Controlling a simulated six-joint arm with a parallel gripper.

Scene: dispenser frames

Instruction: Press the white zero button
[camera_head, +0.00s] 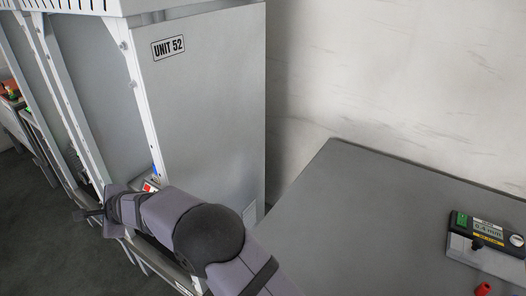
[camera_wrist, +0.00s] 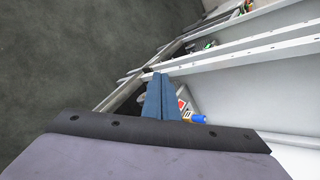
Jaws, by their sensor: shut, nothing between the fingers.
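A dark measuring device (camera_head: 486,234) with a green patch, a yellow label and a display reading about 0.4 mm sits on the grey table at the far right of the head view. A round white button (camera_head: 516,240) shows at its right end; any marking on it is too small to read. My gripper (camera_head: 80,214) is far to the left, beside the open front of the grey cabinet, well apart from the device. In the wrist view my gripper's blue fingers (camera_wrist: 160,80) are together and empty. The device is not in the wrist view.
A red item (camera_wrist: 182,104) and a blue-tipped item (camera_wrist: 198,119) lie close beside the fingers. A red knob (camera_head: 483,289) is near the device. Much of the table is clear.

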